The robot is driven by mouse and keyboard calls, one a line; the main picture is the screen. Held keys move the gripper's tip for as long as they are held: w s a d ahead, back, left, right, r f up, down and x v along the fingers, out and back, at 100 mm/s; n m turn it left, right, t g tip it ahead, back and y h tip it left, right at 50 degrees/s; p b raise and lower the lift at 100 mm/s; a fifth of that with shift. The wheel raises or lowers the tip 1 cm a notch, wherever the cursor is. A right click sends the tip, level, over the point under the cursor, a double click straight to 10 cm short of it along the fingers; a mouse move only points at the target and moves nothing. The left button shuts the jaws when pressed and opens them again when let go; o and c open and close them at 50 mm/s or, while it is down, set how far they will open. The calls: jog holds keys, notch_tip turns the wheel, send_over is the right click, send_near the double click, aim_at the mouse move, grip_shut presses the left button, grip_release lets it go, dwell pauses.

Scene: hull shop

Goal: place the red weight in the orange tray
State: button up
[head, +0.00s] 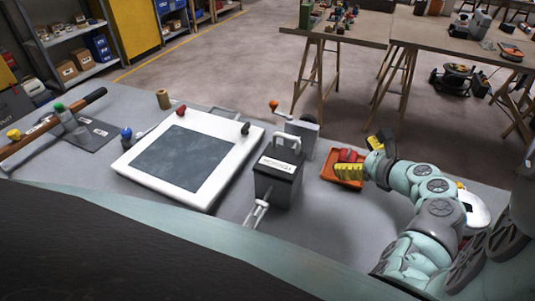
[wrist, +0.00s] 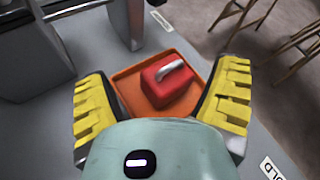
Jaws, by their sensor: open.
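The red weight (wrist: 166,85) is a red block with a pale handle on top. In the wrist view it rests inside the orange tray (wrist: 125,82), within its rim. My gripper (wrist: 165,108) has yellow ribbed fingers spread wide, one on each side of the tray and apart from the weight. It is empty. In the head view my gripper (head: 350,172) is low over the tray.
A dark box with a handle (head: 277,180) stands left of the tray, with a grey metal block (head: 303,135) behind it. A white-framed panel (head: 215,130) lies further left. Bare bench top shows in front of the tray. Wooden trestle tables (head: 345,30) stand beyond.

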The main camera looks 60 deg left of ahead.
jog(key=v, duration=0.8)
dwell(0.4)
